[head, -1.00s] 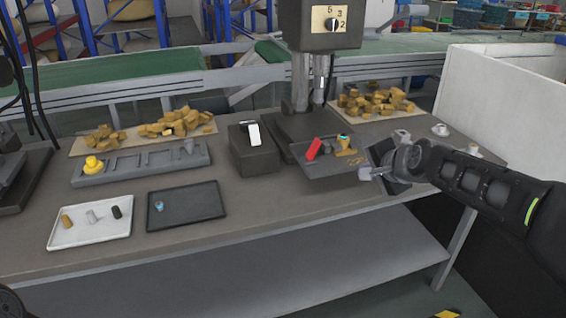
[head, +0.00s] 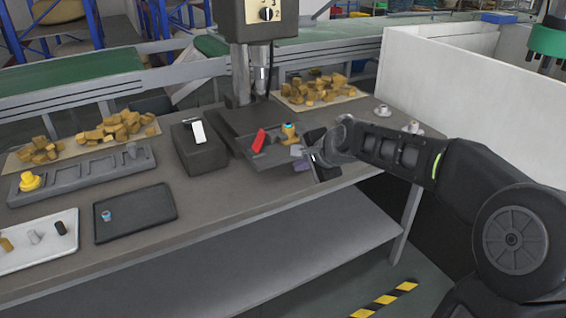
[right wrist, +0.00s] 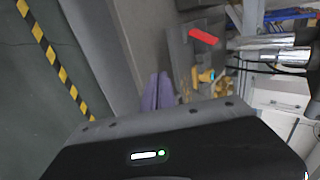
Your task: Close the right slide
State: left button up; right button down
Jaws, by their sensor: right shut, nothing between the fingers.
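A grey slide plate (head: 263,160) juts from the base of the press, with a red handle-like piece (head: 259,140) standing tilted on it. A small yellow-brown part with a blue top (head: 289,131) stands at the plate's right side. My right gripper (head: 303,160) is shut and empty at the plate's right front end. Whether it touches the plate cannot be told. In the right wrist view, the purple-grey fingers (right wrist: 157,92) are together, and the red piece (right wrist: 204,36) and the yellow-brown part (right wrist: 206,76) lie beyond them. My left gripper is out of view.
The press column (head: 241,75) rises behind the plate. A dark box with a white lever (head: 198,132) stands to its left. Brown pieces (head: 318,88) lie on a sheet behind. A black tray (head: 135,225) lies at left. A white wall (head: 440,85) bounds the right.

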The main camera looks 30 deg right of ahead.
aim_at(278, 164)
jog(key=w+f, duration=0.1)
jog(key=w, duration=0.2)
jog(key=w+f, duration=0.2)
jog(key=w, duration=0.1)
jog(key=w+f, duration=0.2)
jog(key=w, duration=0.1)
jog(key=shift+w+d, duration=0.15)
jog(key=shift+w, duration=0.1)
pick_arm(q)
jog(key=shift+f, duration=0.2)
